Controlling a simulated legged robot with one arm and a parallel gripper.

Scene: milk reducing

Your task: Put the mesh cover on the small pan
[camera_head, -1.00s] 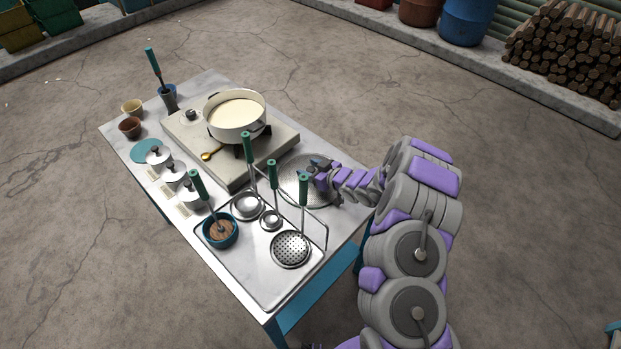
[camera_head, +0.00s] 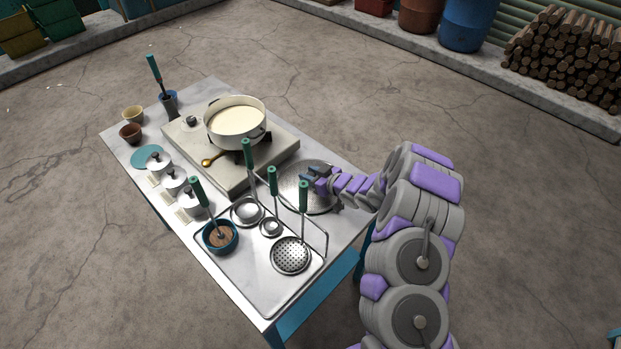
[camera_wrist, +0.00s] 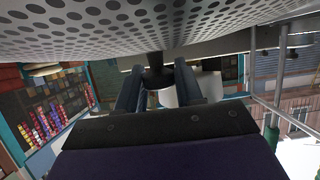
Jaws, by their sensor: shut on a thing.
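The mesh cover (camera_head: 303,203) is a grey perforated disc at the right edge of the table in the head view. My gripper (camera_head: 314,178) is over it. In the wrist view, my gripper's two fingers (camera_wrist: 160,88) are shut on the cover's dark knob, and the holed disc (camera_wrist: 225,22) spans the top of the picture. The small pan (camera_head: 212,133) is a pale pot with cream-coloured milk, standing on the stove block to the upper left of the cover. The pan is open on top. Whether the cover touches the table is hard to tell.
The stone stove block (camera_head: 190,160) lies between cover and pan's far side. A wire rack with upright green-handled ladles (camera_head: 273,182) stands close left of my gripper. A blue bowl (camera_head: 220,250), lidded canisters (camera_head: 173,177) and small cups (camera_head: 132,132) occupy the left side.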

